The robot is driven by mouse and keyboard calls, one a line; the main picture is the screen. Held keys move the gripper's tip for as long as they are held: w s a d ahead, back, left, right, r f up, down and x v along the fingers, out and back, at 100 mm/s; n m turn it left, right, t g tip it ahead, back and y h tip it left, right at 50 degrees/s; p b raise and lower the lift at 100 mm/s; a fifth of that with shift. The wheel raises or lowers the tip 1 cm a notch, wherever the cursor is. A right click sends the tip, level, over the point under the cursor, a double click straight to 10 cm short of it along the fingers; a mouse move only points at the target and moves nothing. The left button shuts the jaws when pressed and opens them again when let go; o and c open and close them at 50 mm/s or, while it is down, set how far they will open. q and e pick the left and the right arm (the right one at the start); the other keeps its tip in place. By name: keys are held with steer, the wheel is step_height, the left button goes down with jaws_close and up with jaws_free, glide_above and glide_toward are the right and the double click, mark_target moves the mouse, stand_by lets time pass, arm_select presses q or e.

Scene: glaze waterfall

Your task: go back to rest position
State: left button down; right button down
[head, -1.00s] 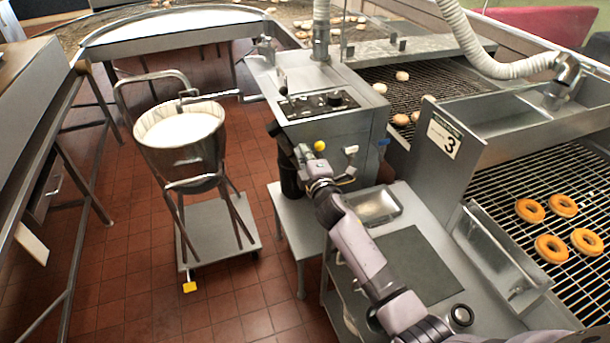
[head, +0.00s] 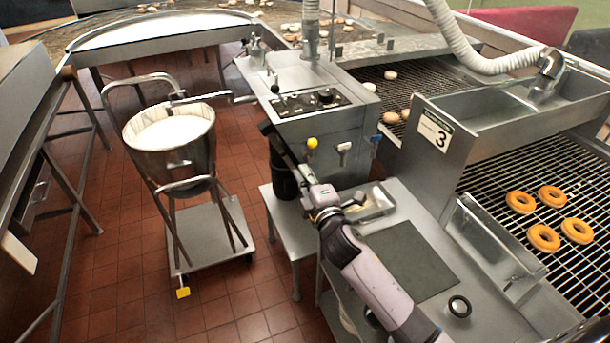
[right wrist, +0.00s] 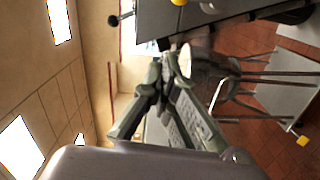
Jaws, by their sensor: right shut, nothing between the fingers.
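My right gripper (head: 267,130) shows in the head view in front of the left side of the steel control box (head: 310,95). Its arm comes in from the bottom right. In the right wrist view the fingers of this gripper (right wrist: 170,62) meet at their tips, shut with nothing between them. The steel bucket (head: 172,150) with white contents stands apart to its left in the head view. The bucket also shows beyond the fingertips in the right wrist view (right wrist: 212,68). My left gripper is in neither view.
A worktop with a dark mat (head: 410,262) lies below the right arm. Several glazed doughnuts (head: 543,238) lie on the wire conveyor (head: 500,190) at right. The wheeled stand (head: 213,240) holds the bucket. Red tiled floor (head: 110,260) is open at left.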

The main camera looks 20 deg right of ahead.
stand_by(0.4)
steer(key=s+d+f+m+g+b, duration=0.1)
steer(key=s+f+m+g, duration=0.3)
steer(key=f, duration=1)
steer(key=s+f+g+b, duration=0.1)
steer(key=s+f+g, duration=0.1)
steer(key=s+f, duration=0.8)
steer(key=s+d+f+m+g+b, duration=0.1)
steer(key=s+f+m+g, duration=0.15)
steer(key=f, duration=1.45)
steer(key=s+f+m+g, duration=0.2)
steer(key=s+f, duration=0.5)
steer(key=s, duration=0.5)
steer(key=s+f+m+g+b, duration=0.1)
steer(key=s+f+m+g, duration=0.2)
steer(key=s+f, duration=0.4)
steer(key=s+f+m+g, duration=0.2)
steer(key=s+f, duration=0.5)
steer(key=s, duration=1.2)
steer(key=shift+a+f+g+b, duration=0.3)
steer(key=shift+a+g+b, duration=0.1)
steer(key=shift+g, duration=0.35)
